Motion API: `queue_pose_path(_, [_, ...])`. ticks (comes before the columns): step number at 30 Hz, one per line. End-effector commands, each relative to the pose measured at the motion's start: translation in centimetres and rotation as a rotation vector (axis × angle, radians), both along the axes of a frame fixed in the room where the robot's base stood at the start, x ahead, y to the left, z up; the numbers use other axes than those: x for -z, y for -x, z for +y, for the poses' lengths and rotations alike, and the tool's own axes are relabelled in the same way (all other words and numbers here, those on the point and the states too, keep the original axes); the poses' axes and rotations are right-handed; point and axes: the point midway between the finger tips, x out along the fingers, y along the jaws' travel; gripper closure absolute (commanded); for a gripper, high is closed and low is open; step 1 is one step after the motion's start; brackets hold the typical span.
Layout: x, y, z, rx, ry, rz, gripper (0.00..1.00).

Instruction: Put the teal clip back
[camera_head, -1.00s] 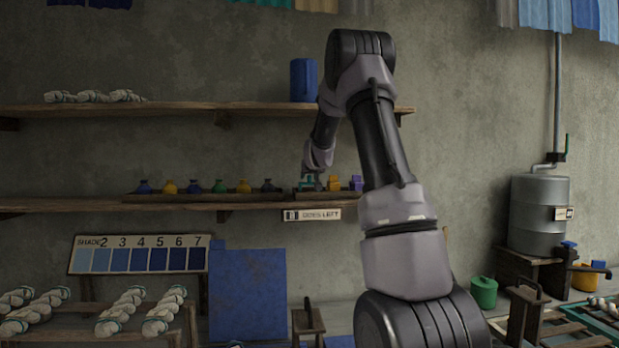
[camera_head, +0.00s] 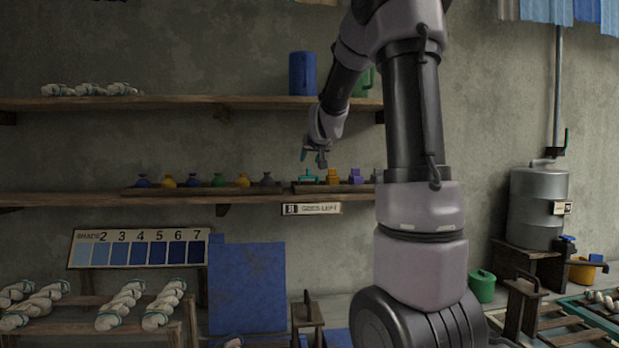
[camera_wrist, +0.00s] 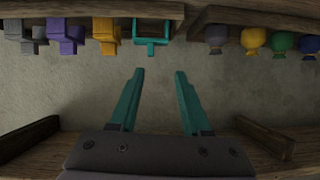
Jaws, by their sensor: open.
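The teal clip (camera_head: 308,177) sits at the left end of the row of clips on the middle wall shelf, beside a yellow-orange clip (camera_head: 333,176). In the wrist view the teal clip (camera_wrist: 151,42) shows near the top centre, on the wooden rack. My gripper (camera_head: 312,158) is just above the teal clip in the head view. Its teal fingers (camera_wrist: 160,73) are apart and empty in the wrist view, with a gap between their tips and the clip. Nothing hides the teal clip in either view.
A purple clip (camera_head: 355,177) and a grey clip (camera_wrist: 34,38) continue the row. A sign (camera_head: 311,209) hangs below the rack. The upper shelf (camera_head: 220,103) holds a blue container (camera_head: 303,74).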

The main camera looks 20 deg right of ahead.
Motion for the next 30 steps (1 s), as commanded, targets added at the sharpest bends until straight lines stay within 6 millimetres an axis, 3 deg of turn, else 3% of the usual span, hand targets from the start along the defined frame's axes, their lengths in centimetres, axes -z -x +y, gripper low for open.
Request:
queue_pose_path(3, [-1.1,5.8,3.8,-0.045,-0.114,0.056,0.52])
queue_pose_path(7, [-0.8,13.7,8.4,-0.097,-0.237,0.159,0.52])
queue_pose_path(12, [1.1,24.3,13.2,-0.135,-0.351,0.307,0.52])
queue_pose_path(16, [3.1,30.5,15.3,-0.135,-0.400,0.401,0.52])
queue_pose_path(21, [4.8,34.7,16.4,-0.126,-0.427,0.469,0.52])
queue_pose_path(30, [5.1,35.4,16.6,-0.121,-0.433,0.483,0.52])
